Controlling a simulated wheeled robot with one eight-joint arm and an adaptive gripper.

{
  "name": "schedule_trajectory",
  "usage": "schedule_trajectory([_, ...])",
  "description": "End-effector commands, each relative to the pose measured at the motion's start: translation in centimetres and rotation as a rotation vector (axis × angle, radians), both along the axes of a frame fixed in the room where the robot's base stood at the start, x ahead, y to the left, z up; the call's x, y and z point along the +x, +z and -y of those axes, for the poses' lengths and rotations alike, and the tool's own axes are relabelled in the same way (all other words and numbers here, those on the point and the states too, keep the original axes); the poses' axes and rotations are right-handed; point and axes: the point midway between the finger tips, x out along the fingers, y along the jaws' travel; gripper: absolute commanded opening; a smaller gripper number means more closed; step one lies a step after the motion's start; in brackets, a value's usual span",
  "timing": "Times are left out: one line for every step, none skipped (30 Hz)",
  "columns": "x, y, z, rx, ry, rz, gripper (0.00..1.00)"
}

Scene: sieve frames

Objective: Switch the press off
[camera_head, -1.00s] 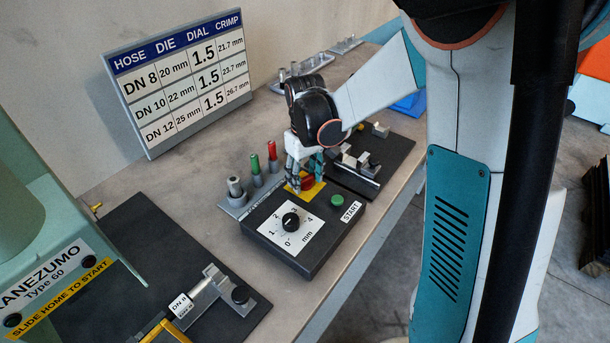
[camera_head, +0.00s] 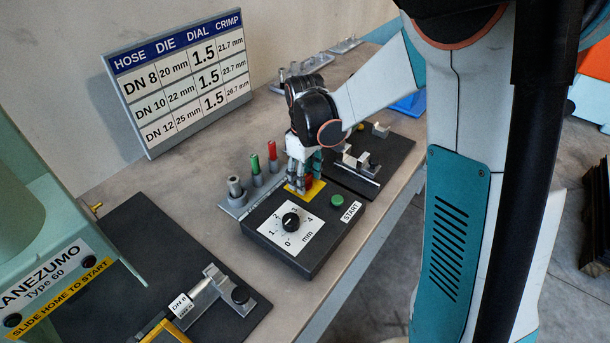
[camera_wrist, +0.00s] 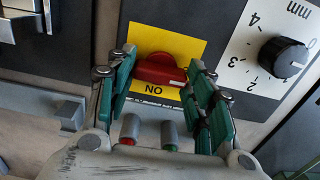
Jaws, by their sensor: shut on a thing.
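The red rotary switch (camera_wrist: 158,70) sits on a yellow plate (camera_wrist: 190,46) on the dark control box. In the wrist view its handle lies across the picture, between my two fingers, beside an ON label. My gripper (camera_wrist: 162,76) is shut on the red switch, with a teal-padded finger at each end of the handle. In the head view my gripper (camera_head: 304,182) points down onto the yellow plate (camera_head: 302,195), and the fingers hide most of the switch. The other label on the plate is not visible.
The control box also carries the dial (camera_head: 291,221) and the green START button (camera_head: 337,201), both close to my gripper. Die pins with red (camera_head: 272,150) and green (camera_head: 255,163) tops stand behind. The press (camera_head: 40,215) is at left; a dark fixture board (camera_head: 392,150) lies right.

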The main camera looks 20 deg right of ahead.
Motion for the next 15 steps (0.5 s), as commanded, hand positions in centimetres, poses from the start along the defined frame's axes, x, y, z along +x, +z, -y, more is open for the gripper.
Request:
schedule_trajectory([0.04, 0.02, 0.00, 0.000, 0.001, 0.001, 0.24])
schedule_trajectory([0.04, 0.02, 0.00, 0.000, 0.001, 0.001, 0.24])
schedule_trajectory([0.04, 0.02, 0.00, 0.000, 0.001, 0.001, 0.50])
schedule_trajectory([0.04, 0.02, 0.00, 0.000, 0.001, 0.001, 0.57])
schedule_trajectory([0.04, 0.02, 0.00, -0.001, 0.001, 0.001, 0.64])
schedule_trajectory([0.04, 0.02, 0.00, -0.001, 0.001, 0.001, 0.68])
schedule_trajectory([0.02, 0.02, 0.00, -0.001, 0.000, 0.001, 0.68])
schedule_trajectory([0.02, 0.02, 0.00, 0.000, 0.000, 0.000, 0.68])
schedule_trajectory([0.02, 0.01, 0.00, 0.000, 0.000, 0.000, 0.68])
schedule_trajectory([0.02, 0.01, 0.00, 0.000, 0.000, 0.000, 0.68])
schedule_trajectory([0.01, 0.01, 0.00, 0.000, 0.000, 0.000, 0.68])
schedule_trajectory([0.01, 0.01, 0.00, 0.000, 0.000, 0.000, 0.68])
schedule_trajectory([0.01, 0.01, 0.00, 0.000, 0.000, 0.000, 0.68])
schedule_trajectory([0.01, 0.01, 0.00, 0.000, 0.000, 0.000, 0.68])
schedule_trajectory([0.01, 0.03, 0.00, 0.000, 0.000, 0.000, 0.68])
